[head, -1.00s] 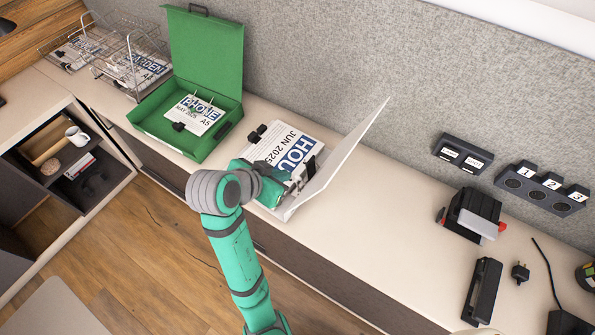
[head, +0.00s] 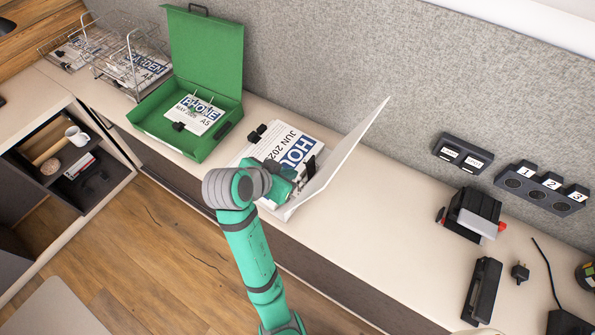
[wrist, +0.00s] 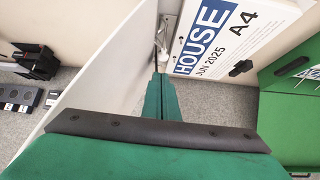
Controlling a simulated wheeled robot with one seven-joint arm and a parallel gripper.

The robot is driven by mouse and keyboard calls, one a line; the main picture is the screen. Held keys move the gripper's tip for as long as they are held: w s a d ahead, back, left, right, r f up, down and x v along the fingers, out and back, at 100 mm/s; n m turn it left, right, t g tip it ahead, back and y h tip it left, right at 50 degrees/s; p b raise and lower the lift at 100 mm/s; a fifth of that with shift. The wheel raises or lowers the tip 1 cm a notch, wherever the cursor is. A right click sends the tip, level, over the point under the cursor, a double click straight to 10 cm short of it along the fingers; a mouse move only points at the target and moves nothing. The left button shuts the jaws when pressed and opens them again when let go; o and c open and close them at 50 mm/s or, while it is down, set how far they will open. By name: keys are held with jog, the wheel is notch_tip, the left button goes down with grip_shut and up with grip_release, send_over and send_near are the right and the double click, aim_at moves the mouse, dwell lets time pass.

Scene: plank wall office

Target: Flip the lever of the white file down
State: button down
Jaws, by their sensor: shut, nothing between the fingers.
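The white file (head: 337,165) lies open on the counter, its cover tilted up on the right. Its sheet (head: 275,142) reads HOUSE, JUN 2025, and A4 also shows on it in the wrist view (wrist: 235,35). A small pale metal lever part (wrist: 161,42) shows in the wrist view between cover and sheet, just beyond the fingertips. My gripper (wrist: 160,76) is shut with nothing in it, close to this mechanism; whether it touches is unclear. In the head view my gripper (head: 290,175) is over the file's near part, and my arm hides some of it.
A green box file (head: 207,50) stands open to the left with a PHONE sheet (head: 203,115). Wire trays (head: 125,60) are farther left. A black device (head: 470,214), a black hole punch (head: 482,291) and sockets (head: 541,187) are at the right. The counter between is clear.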

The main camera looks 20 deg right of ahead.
aim_at(299, 177)
jog(key=x, duration=0.6)
jog(key=shift+w+f, duration=0.15)
jog(key=shift+f, duration=0.1)
jog(key=shift+d, duration=0.15)
